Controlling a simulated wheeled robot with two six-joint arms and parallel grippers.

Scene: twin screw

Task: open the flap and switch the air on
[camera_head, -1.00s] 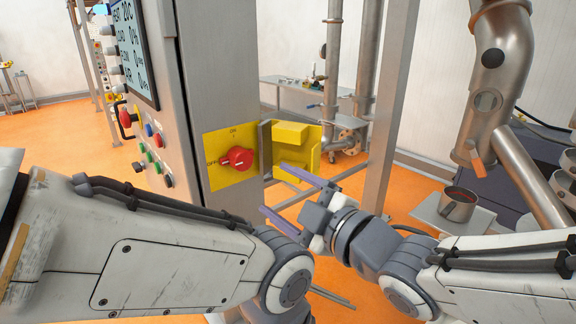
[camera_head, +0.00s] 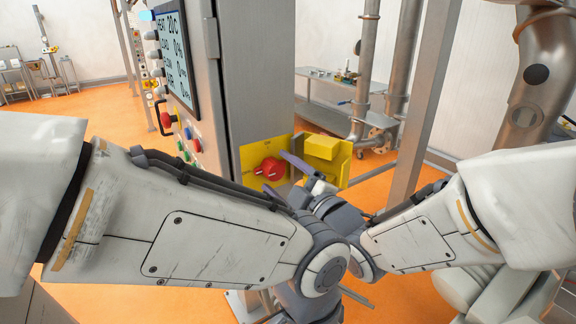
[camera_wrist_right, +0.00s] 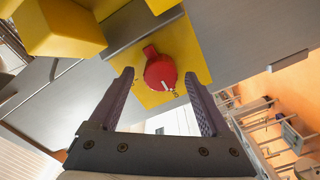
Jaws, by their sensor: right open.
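The yellow flap (camera_head: 328,156) stands open, swung out to the right of the yellow switch plate (camera_head: 249,158). Its boxy cover also shows at the top left of the right wrist view (camera_wrist_right: 62,28). The red rotary switch (camera_head: 270,169) on the plate is uncovered. My right gripper (camera_head: 276,173) is in front of the switch, its fingers open. In the right wrist view the red switch (camera_wrist_right: 160,70) appears between the two open fingertips (camera_wrist_right: 159,76); I cannot tell whether they touch it. My left arm crosses the foreground, but its gripper does not show.
The grey cabinet (camera_head: 255,75) carries a screen (camera_head: 175,62) and several buttons left of the plate. A steel post (camera_head: 422,110) stands right of the flap. A metal bench (camera_head: 335,92) and pipes are behind. Both my forearms crowd the space before the cabinet.

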